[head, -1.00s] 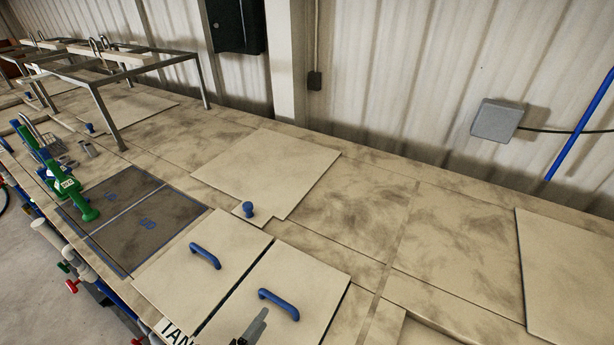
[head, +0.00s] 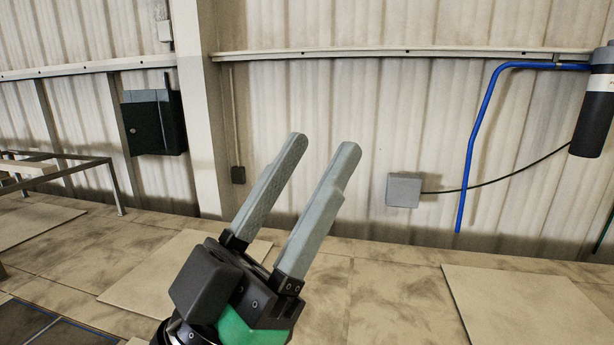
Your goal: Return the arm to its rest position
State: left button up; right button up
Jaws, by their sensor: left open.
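My left gripper (head: 322,146) is in the middle of the head view, raised in front of the bench and the wall. Its two long grey fingers point up and to the right. They stand apart with nothing between them, so it is open and empty. The black and green wrist below it hides part of the bench. My right gripper is not in view.
The bench top (head: 390,285) is stained beige, with a flat cover panel (head: 520,305) at right and another panel (head: 140,270) at left. A metal frame (head: 60,165) stands at far left. A grey box (head: 403,190) and a blue pipe (head: 475,140) are on the corrugated wall.

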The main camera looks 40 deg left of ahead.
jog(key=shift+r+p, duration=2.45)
